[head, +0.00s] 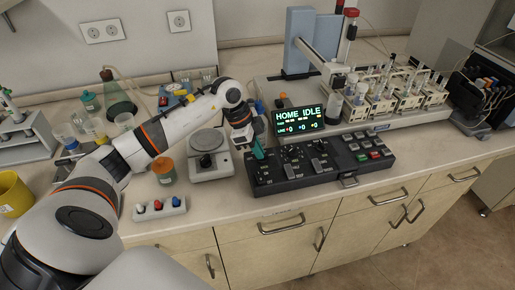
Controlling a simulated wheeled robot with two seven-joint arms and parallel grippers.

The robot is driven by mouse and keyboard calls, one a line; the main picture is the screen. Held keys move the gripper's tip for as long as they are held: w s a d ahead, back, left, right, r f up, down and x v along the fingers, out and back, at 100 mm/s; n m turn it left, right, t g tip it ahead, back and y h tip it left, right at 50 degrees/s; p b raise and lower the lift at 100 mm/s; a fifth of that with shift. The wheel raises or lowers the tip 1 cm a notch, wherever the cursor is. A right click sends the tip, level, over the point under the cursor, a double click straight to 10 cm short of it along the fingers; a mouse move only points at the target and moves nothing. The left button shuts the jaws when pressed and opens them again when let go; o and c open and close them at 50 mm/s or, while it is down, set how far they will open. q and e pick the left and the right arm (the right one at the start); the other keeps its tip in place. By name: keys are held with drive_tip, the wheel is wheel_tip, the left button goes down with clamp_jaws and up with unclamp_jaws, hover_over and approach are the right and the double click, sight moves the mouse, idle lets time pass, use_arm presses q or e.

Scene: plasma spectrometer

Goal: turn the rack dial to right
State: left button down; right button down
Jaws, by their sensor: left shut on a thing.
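The black control panel (330,162) with several dials, knobs and buttons lies at the front of the counter. A lit display (298,120) reading "HOME IDLE" stands behind it. My left gripper (258,152) reaches down to the panel's left end. It is shut on a dial there; its fingers and arm hide most of that dial, so I cannot tell which way it points. Other black dials (318,146) show uncovered to its right. My right gripper is not in view.
The spectrometer rack with vials (400,90) stands behind the panel. A balance (210,165), an orange jar (163,170) and a small block with coloured knobs (159,208) are left of the panel. A flask (118,102) stands farther back. The counter's front strip is clear.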

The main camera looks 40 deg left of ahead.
use_arm(q)
drive_tip(key=shift+r+m, duration=0.1)
drive_tip(key=shift+m, duration=0.2)
drive_tip(key=m, duration=0.1)
drive_tip(key=m+g+p, duration=0.1)
drive_tip(key=m, duration=0.1)
drive_tip(key=shift+w, duration=0.25)
drive_tip(key=m, duration=0.1)
drive_tip(key=m+g, duration=0.1)
drive_tip(key=m, duration=0.1)
drive_tip(key=m+g, duration=0.1)
drive_tip(key=m, duration=0.1)
drive_tip(key=shift+w, duration=0.3)
drive_tip(key=m+g, duration=0.1)
drive_tip(key=m, duration=0.3)
drive_tip(key=shift+w+d+g+y, duration=0.1)
drive_tip(key=shift+w+g+y, duration=0.1)
drive_tip(key=shift+g+y, duration=0.15)
drive_tip(key=shift+w+d+m+g+y+b, duration=0.1)
drive_tip(key=shift+m+g+y+b, duration=0.25)
drive_tip(key=shift+m, duration=0.9)
drive_tip(key=shift+w+d+m+g+y+b, duration=0.15)
drive_tip(key=shift+m+b, duration=0.3)
drive_tip(key=shift+m, duration=0.8)
drive_tip(key=shift+s+a, duration=0.1)
drive_tip(key=c, duration=1.6)
unclamp_jaws()
drive_tip(key=shift+o, duration=0.2)
